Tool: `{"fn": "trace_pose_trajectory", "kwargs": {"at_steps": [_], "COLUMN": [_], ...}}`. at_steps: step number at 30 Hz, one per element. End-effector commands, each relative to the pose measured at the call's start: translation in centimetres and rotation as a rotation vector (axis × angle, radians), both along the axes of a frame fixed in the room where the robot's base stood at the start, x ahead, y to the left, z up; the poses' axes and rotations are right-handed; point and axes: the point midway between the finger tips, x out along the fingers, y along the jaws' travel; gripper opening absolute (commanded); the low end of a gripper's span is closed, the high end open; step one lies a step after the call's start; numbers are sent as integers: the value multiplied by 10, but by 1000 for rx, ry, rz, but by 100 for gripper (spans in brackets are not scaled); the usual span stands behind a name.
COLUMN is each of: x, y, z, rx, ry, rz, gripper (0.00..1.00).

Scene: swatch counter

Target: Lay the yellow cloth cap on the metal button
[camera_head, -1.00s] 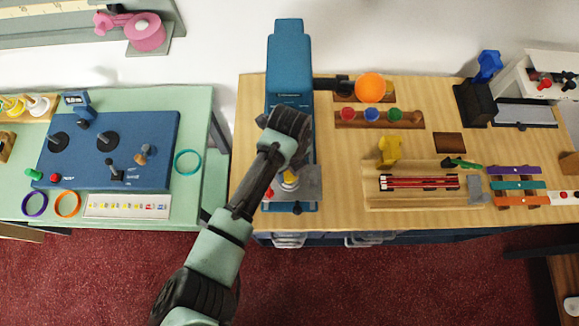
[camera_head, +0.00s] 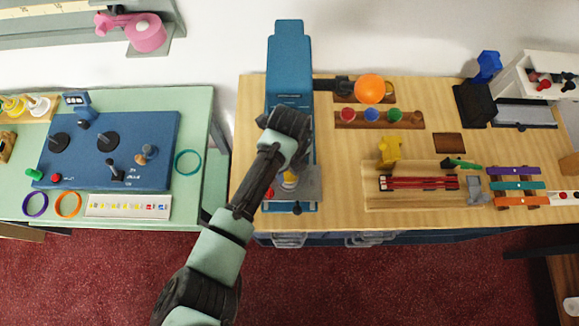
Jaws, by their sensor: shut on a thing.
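A blue press (camera_head: 289,60) stands on the wooden counter, with my arm reaching across it from below. My gripper (camera_head: 290,184) is low over the front of the press and mostly hidden under my wrist. It is shut on a small yellow piece, which I take to be the yellow cloth cap (camera_head: 289,178). The cap shows only as a small patch beside a grey plate (camera_head: 310,182). I cannot make out the metal button, and I cannot tell whether the cap touches anything below it.
An orange ball (camera_head: 370,88) sits right of the press, above a rack of coloured knobs (camera_head: 367,118). A yellow block (camera_head: 389,150) and a wooden tray (camera_head: 410,202) lie further right. A green table (camera_head: 150,98) with a blue panel is to the left.

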Motion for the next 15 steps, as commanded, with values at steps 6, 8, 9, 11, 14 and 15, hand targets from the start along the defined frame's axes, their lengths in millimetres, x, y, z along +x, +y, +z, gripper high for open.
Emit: {"fn": "trace_pose_trajectory", "kwargs": {"at_steps": [6,8,9,11,14,15], "x": [0,0,0,0,0,0], "y": [0,0,0,0,0,0], "z": [0,0,-1,-1,-3,-3], "rx": [0,0,0,0,0,0], "ry": [0,0,0,0,0,0], "rz": [0,0,0,0,0,0], "gripper": [34,34,34,34,34,34]}}
